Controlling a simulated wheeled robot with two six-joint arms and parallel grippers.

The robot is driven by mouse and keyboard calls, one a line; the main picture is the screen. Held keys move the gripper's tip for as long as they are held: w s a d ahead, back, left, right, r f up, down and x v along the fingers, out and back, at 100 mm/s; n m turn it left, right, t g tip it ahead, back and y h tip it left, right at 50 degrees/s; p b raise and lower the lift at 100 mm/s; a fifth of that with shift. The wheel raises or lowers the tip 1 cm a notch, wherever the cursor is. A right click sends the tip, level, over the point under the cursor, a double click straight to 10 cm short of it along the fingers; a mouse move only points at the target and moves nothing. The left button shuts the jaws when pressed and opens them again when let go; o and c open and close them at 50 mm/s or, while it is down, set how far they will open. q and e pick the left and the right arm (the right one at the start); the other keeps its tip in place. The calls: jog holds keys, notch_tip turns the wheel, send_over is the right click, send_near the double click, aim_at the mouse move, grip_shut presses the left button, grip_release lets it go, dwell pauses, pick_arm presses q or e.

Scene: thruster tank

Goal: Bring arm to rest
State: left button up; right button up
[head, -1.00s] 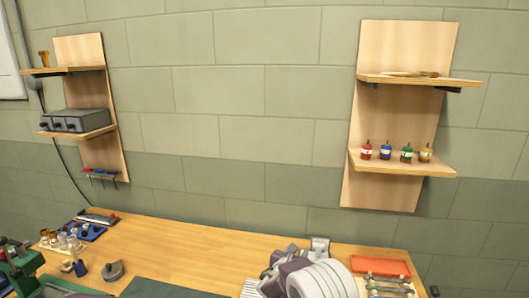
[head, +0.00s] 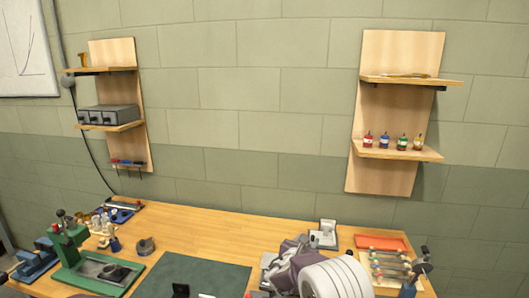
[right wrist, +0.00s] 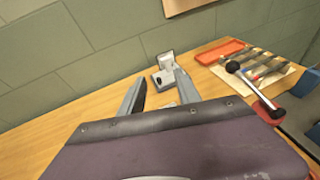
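My right arm comes in at the bottom right of the head view, and its gripper (head: 274,264) is over the right part of the wooden bench (head: 215,228). In the right wrist view its two grey fingers (right wrist: 160,92) stand apart with nothing between them. A small grey device (right wrist: 165,72) lies beyond the fingertips, apart from them. It also shows behind my gripper in the head view (head: 323,236).
A green press (head: 75,255) stands at the bench's left, near a dark green mat (head: 195,274). An orange tray (head: 381,243) and a board of tools (head: 385,264) lie right of my arm. Wall shelves (head: 400,152) hold several small bottles. The bench's back middle is clear.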

jog(key=s+d+r+m+g+h+b, duration=0.2)
jog(key=s+d+m, duration=0.2)
jog(key=d, duration=0.6)
jog(key=s+d+f+m+g+b, duration=0.1)
jog(key=s+d+f+m+g, duration=0.25)
jog(key=s, duration=0.35)
jog(key=s+d+f+m+g+b, duration=0.2)
jog(key=s+d+m, duration=0.1)
jog(key=s+m, duration=0.3)
jog(key=s+a+f+m+g+y, duration=0.2)
jog(key=s+f+m, duration=0.1)
jog(key=s, duration=0.4)
jog(key=s+a+f+m+g+y, duration=0.2)
jog(key=s+f+m+y, duration=0.15)
jog(key=s, duration=0.25)
pick_arm(q)
notch_tip(320, 180, down, 6)
jog(key=shift+w+d+b, duration=0.25)
jog(key=shift+w+b, duration=0.05)
jog(key=shift+w, duration=0.15)
pick_arm(e)
jog(key=s+a+f+m+y, duration=0.3)
jog(key=s+a+m, duration=0.3)
jog(key=a+m, duration=0.3)
jog(key=shift+s+f+m, duration=0.2)
jog(key=shift+f+m, duration=0.4)
jog(key=shift+m, duration=0.2)
